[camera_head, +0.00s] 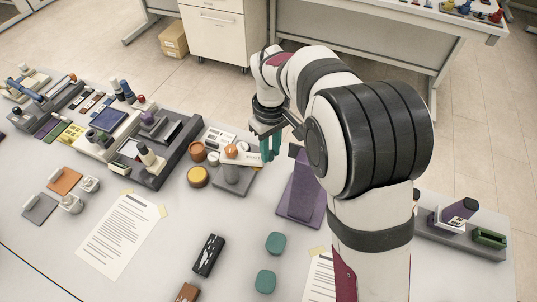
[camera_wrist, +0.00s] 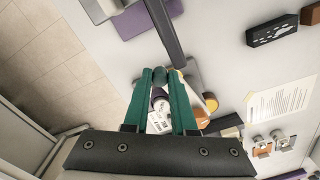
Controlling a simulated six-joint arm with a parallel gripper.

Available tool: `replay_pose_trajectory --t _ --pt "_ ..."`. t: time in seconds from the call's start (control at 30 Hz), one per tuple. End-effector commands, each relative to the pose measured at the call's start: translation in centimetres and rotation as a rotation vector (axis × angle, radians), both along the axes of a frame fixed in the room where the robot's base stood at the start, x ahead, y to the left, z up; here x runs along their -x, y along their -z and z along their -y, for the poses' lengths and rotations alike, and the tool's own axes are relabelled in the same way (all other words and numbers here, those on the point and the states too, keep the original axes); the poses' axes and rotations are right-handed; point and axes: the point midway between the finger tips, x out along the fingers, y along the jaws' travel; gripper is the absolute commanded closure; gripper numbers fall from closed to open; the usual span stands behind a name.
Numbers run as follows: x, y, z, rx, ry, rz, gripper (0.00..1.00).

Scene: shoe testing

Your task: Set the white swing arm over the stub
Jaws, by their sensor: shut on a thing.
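The white swing arm (camera_head: 246,158) lies roughly level above a grey base (camera_head: 233,188), with an orange knob (camera_head: 231,150) near its left end. A short grey post (camera_head: 231,173) stands under the knob; I cannot tell whether this is the stub. My gripper (camera_head: 269,156) has teal fingers pointing down at the right end of the swing arm and is shut on it. In the wrist view the fingertips of my gripper (camera_wrist: 160,76) come together. The held part is mostly hidden there.
A yellow-topped round pot (camera_head: 197,177) and a brown one (camera_head: 197,152) stand close left of the base. A purple stand (camera_head: 302,190) rises close right of my gripper. A grey rack of parts (camera_head: 165,150) is further left. Teal pads (camera_head: 275,242) lie in front.

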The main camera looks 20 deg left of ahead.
Motion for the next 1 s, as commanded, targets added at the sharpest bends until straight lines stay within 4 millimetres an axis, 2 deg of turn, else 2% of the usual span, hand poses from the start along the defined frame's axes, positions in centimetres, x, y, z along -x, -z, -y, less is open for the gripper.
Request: replay_pose_trajectory --t 0.5,1.0 --pt "-4.5 0.0 -2.5 0.0 -0.486 0.001 1.0" --pt "-7.1 0.0 -6.6 -0.001 -0.954 0.002 1.0"
